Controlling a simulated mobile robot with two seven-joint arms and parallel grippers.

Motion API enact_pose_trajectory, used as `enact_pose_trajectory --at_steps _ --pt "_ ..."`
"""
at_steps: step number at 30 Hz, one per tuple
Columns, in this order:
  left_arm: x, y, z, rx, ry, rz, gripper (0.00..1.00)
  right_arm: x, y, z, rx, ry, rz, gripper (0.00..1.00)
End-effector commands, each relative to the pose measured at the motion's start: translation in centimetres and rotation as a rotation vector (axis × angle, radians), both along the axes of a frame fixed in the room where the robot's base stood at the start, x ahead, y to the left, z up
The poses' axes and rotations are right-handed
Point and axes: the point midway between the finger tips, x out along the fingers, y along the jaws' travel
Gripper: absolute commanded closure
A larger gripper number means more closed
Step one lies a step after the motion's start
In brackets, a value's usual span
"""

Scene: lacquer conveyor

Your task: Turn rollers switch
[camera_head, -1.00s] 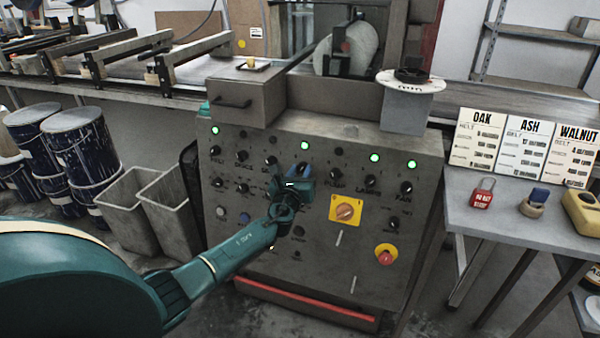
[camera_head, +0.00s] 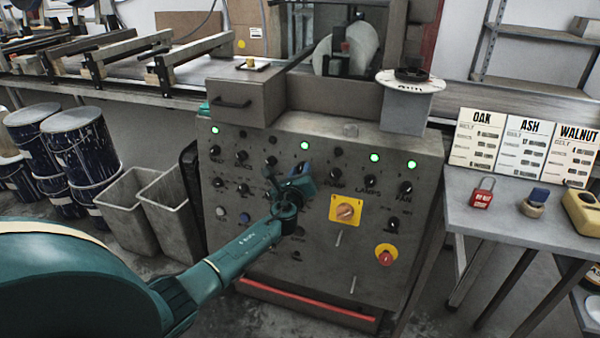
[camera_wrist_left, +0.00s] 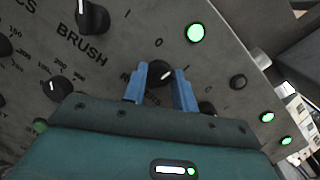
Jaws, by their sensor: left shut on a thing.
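The grey control panel (camera_head: 330,265) has rows of black knobs and lamps. My left gripper (camera_head: 302,178) is at the middle of the upper knob row and hides the knob there. In the left wrist view the blue fingers of my left gripper (camera_wrist_left: 160,82) are on either side of a black knob, the rollers switch (camera_wrist_left: 160,70), and are shut on it. Its white mark slants up to the right. Its label is partly hidden by a finger. A green lamp (camera_wrist_left: 196,32) is lit above it. My right gripper is not in view.
A brush knob (camera_wrist_left: 92,17) is beside it in the left wrist view. A yellow-plated rotary switch (camera_head: 346,210) and red stop button (camera_head: 385,256) are lower right on the panel. Grey bins (camera_head: 130,205) stand left, a side table (camera_head: 500,222) right.

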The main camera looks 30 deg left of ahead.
Motion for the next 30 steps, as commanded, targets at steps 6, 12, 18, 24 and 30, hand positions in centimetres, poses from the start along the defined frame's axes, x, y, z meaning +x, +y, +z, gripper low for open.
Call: enact_pose_trajectory --at_steps 6,12,18,24,30 --pt "-0.01 0.02 0.11 -0.203 -0.049 0.04 0.95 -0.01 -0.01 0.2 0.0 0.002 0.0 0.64" --pt "0.0 0.01 0.19 -0.375 -0.09 0.071 0.95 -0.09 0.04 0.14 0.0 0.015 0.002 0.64" --pt "0.01 0.0 0.21 -0.517 -0.124 0.098 0.95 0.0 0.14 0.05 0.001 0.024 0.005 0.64" --pt "0.0 0.07 0.2 -0.615 -0.148 0.117 0.95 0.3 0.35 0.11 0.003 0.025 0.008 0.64" --pt "0.01 0.05 0.17 -0.668 -0.16 0.126 0.95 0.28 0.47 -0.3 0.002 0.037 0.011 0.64"
